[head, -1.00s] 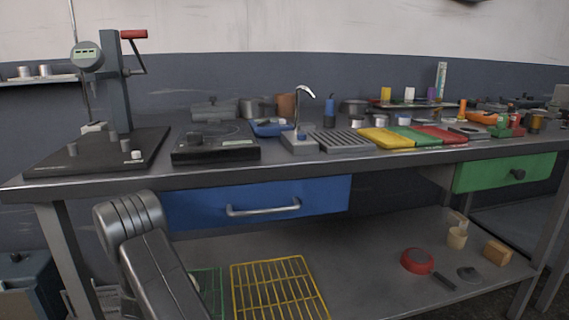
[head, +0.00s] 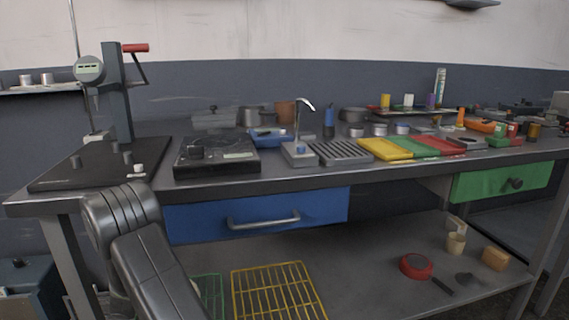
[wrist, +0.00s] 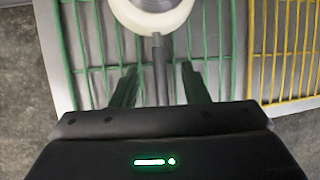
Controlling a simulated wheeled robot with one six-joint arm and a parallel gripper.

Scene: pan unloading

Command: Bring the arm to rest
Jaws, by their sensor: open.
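In the wrist view my gripper (wrist: 158,85) is open, its two dark fingers spread apart. A small pan with a cream rim (wrist: 150,22) and a grey middle sits over the green wire rack (wrist: 88,45), cut off by the top edge. Its thin grey handle (wrist: 158,60) points toward my gripper and lies between the fingers, with a gap on each side. In the head view my arm (head: 140,240) reaches down at the lower left, and my gripper is below the frame.
A yellow wire rack (head: 272,290) lies beside the green one on the lower shelf. A red pan (head: 416,266), a cream cup (head: 456,243) and an orange block (head: 495,258) stand further right. The blue drawer (head: 260,215) and crowded benchtop are above my arm.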

